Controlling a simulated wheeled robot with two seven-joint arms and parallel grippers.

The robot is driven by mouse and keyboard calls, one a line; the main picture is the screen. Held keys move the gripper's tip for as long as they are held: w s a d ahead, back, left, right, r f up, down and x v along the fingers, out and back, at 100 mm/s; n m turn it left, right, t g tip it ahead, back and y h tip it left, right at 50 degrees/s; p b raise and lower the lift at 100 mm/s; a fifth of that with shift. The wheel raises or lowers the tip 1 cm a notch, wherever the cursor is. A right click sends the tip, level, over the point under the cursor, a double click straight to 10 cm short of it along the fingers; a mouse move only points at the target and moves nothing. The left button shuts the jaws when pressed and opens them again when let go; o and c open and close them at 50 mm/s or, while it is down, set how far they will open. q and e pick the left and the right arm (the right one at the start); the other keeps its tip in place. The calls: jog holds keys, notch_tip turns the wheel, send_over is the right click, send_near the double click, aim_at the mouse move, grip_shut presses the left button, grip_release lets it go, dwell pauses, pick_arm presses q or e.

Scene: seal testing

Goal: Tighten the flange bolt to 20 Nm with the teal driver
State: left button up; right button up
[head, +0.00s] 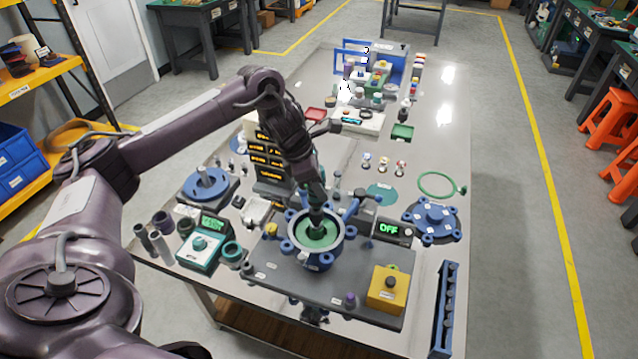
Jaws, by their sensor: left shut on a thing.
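My left gripper (317,222) reaches down into the middle of a round flange housing (289,236) with a pale rim and blue bolt lugs. A green disc (320,240) lies inside the housing, under the fingertips. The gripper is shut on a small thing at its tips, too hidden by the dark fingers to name. The housing sits on a grey fixture plate (330,287). Single bolts are too small to tell apart. My right gripper is not in view.
A display reading OFF (390,230) stands right of the housing, near a blue round flange cover (433,219). A yellow box with a dark knob (388,288) is on the plate's right end. A blue rack (446,308) lies at the right edge.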

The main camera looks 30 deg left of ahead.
pick_arm(q)
jog(key=shift+f+b, duration=0.75)
jog(key=shift+f, duration=0.15)
dwell(0.8)
jog(key=shift+f+b, duration=0.35)
jog(key=shift+b, duration=0.1)
dwell(1.2)
jog(key=shift+r, duration=0.1)
jog(key=shift+w+r+p, duration=0.1)
jog(key=shift+r+p, duration=1.75)
jog(key=shift+r, duration=0.6)
jog(key=shift+d, duration=0.1)
